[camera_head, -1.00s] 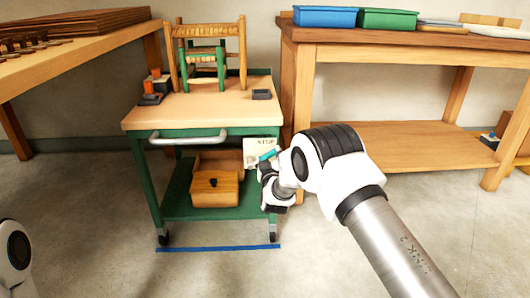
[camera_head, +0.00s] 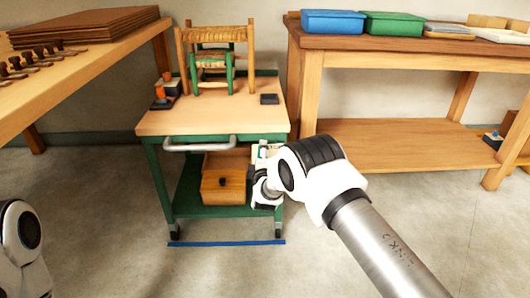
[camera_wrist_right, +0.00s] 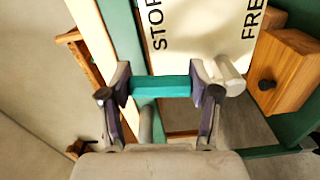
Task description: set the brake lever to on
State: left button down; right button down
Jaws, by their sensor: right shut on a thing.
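The brake lever's teal grip (camera_wrist_right: 160,87) lies between the two fingertips of my right gripper (camera_wrist_right: 160,84), which is shut on it. Beside it, a cream plate (camera_wrist_right: 200,28) reads STOP on the left and FREE on the right, its ends cut off or covered. A pale peg (camera_wrist_right: 230,75) stands close to the right finger. In the head view my right gripper (camera_head: 262,165) is at the right front of the green cart (camera_head: 158,185) and hides most of the plate. My left gripper is out of view.
The cart carries a small chair (camera_head: 213,70) on its wooden top, with a wooden drawer box (camera_head: 226,178) below. Its grey handle (camera_head: 200,144) faces me. A blue line (camera_head: 226,243) marks the floor in front. Workbenches stand left and right; the front floor is clear.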

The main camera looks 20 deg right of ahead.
jog(key=shift+w+a+n, duration=0.1)
jog(key=shift+a+n, duration=0.3)
jog(key=shift+n, duration=0.2)
jog(key=c, duration=0.5)
grip_release()
jog(key=v, duration=1.2)
